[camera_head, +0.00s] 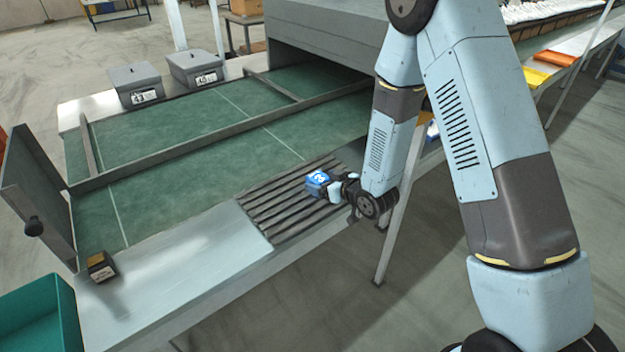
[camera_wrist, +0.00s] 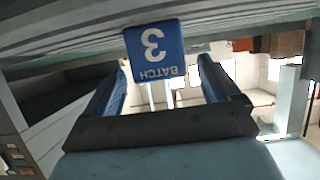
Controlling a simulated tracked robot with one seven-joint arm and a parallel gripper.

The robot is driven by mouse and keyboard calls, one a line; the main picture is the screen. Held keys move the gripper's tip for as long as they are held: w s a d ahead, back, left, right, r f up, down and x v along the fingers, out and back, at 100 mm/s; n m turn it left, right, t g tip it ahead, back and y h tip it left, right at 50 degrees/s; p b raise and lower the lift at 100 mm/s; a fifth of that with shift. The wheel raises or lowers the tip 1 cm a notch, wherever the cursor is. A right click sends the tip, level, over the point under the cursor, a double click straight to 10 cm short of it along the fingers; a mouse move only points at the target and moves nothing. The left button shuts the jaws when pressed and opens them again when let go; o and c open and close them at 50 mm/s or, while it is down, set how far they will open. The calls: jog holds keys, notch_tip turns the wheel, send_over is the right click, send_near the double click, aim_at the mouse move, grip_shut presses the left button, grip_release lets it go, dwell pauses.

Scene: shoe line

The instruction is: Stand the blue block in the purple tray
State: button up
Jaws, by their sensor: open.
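The blue block (camera_head: 317,181) stands on the grey ribbed rack at the right part of the bench. Its face shows a white 3, and in the wrist view the block (camera_wrist: 154,52) reads "BATCH 3" upside down. My gripper (camera_head: 333,187) is at the block's right side in the head view, with its fingers pointing at it. No purple tray is seen in either view.
The ribbed rack (camera_head: 283,213) adjoins a green belt (camera_head: 165,195) with dark rails. A small dark box (camera_head: 101,266) sits at the bench's left end. Grey lidded boxes (camera_head: 137,84) stand behind. A teal bin (camera_head: 40,315) is lower left. The metal bench top (camera_head: 190,265) has free room.

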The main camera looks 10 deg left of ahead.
jog(key=v, duration=0.6)
jog(key=shift+s+d+r, duration=0.1)
jog(key=shift+s+d, duration=0.15)
jog(key=shift+d, duration=0.05)
